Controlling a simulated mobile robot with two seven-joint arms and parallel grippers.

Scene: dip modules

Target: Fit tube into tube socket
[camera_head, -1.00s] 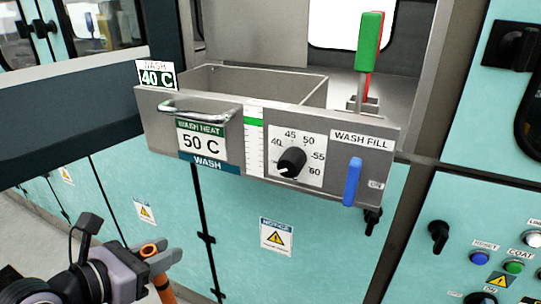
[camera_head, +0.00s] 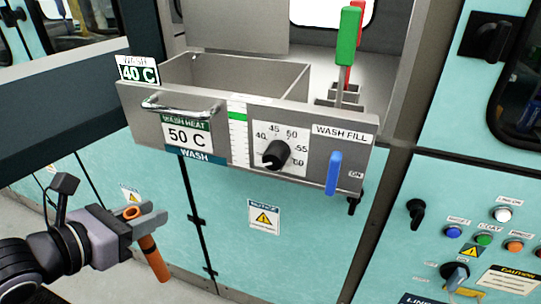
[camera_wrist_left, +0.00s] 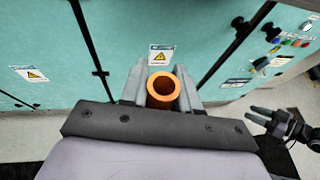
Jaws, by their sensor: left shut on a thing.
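My left gripper (camera_head: 147,218) is at the lower left of the head view, below and left of the metal wash drawer. It is shut on an orange tube (camera_head: 155,262), which hangs down from the fingers, slightly tilted. In the left wrist view the tube (camera_wrist_left: 163,88) shows its round open end between the fingers (camera_wrist_left: 160,90). My right gripper (camera_wrist_left: 262,117) shows small at the right edge of the left wrist view, its fingers apart and empty. I cannot pick out a tube socket in either view.
The wash drawer (camera_head: 215,150) juts out from the teal cabinet fronts (camera_head: 290,215), with a handle, black knob (camera_head: 276,154) and blue lever (camera_head: 333,173). Green and red levers (camera_head: 348,35) stand behind it. A button panel (camera_head: 480,240) is at right. Free room lies before the cabinets.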

